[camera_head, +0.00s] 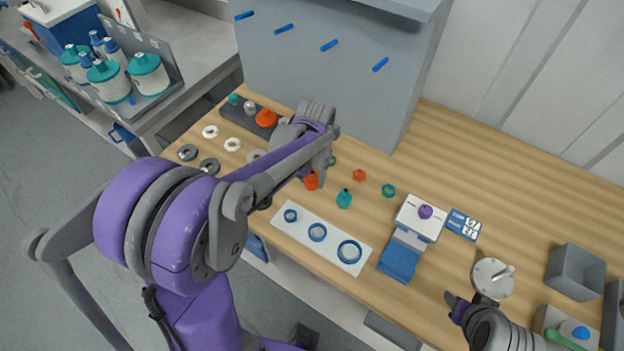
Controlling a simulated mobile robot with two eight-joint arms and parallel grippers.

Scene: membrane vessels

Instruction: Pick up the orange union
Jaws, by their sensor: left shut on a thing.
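A small orange piece, the orange union (312,181), shows at the lower end of my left gripper (314,174). The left gripper is shut on it, and the arm hides part of the hand and fingers. I cannot tell whether the union touches the table. My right gripper (467,299) is low at the right, near a round grey disc with a handle (493,278). Its dark fingertips look apart, with nothing between them.
A teal fitting (344,199), an orange ring (360,175) and a teal ring (388,190) lie nearby. A white plate with blue rings (330,250) is in front. A blue-white stand (410,238) is right of it. A grey housing (330,70) rises behind.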

